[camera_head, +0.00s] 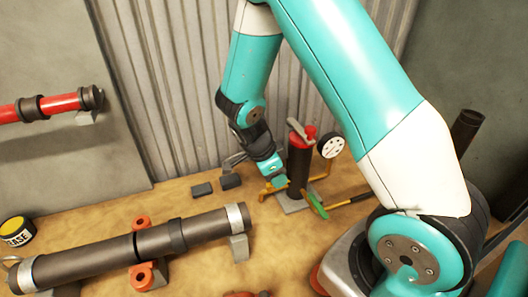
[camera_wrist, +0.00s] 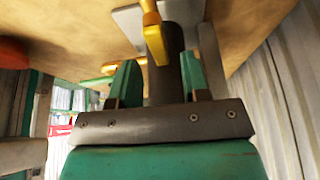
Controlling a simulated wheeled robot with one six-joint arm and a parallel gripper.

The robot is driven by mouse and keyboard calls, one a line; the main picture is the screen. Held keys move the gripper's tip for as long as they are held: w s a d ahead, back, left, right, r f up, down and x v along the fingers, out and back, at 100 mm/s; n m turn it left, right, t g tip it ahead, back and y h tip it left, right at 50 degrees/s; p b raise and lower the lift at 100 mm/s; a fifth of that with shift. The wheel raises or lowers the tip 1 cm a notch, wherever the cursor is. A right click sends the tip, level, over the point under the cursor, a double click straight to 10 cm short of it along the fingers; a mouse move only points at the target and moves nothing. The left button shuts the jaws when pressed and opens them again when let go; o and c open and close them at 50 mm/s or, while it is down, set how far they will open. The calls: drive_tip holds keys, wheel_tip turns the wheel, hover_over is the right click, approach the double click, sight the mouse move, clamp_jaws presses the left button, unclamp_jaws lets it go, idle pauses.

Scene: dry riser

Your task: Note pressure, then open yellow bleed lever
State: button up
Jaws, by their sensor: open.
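The dark riser (camera_head: 298,170) stands upright with a red top (camera_head: 299,135). A round white gauge (camera_head: 331,146) is on its right; its reading is too small to tell. A yellow lever (camera_head: 266,191) sticks out low on the riser's left. It also shows in the wrist view (camera_wrist: 155,42), beyond the fingertips and roughly in line with the gap between them. A green lever (camera_head: 317,206) is low on the riser's right front. My gripper (camera_wrist: 158,75) is open and empty, with the riser's dark pipe behind the gap. In the head view my gripper (camera_head: 279,181) is close by the yellow lever; contact cannot be told.
The riser stands on a grey base plate (camera_head: 292,203). A long dark pipe (camera_head: 140,247) lies on supports at front left. Small dark blocks (camera_head: 202,190) lie left of the riser. A corrugated wall (camera_head: 165,90) stands close behind.

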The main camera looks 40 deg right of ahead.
drive_tip(key=b+v, duration=0.1)
drive_tip(key=v, duration=1.5)
drive_tip(key=shift+b, duration=0.4)
drive_tip(key=s+a+r+n+y, duration=0.2)
drive_tip(key=s+a+n+y, duration=0.2)
drive_tip(key=n, duration=1)
drive_tip(key=s+a+r+n+t+y, duration=0.1)
drive_tip(key=s+a+r+n+y, duration=0.2)
drive_tip(key=s+a+n, duration=0.7)
drive_tip(key=s+n+y, duration=0.1)
drive_tip(key=s+n, duration=0.3)
drive_tip(key=s, duration=0.1)
drive_tip(key=shift+a+r+n+y, duration=0.2)
drive_tip(key=shift+n+y, duration=0.1)
drive_tip(key=shift+n, duration=0.1)
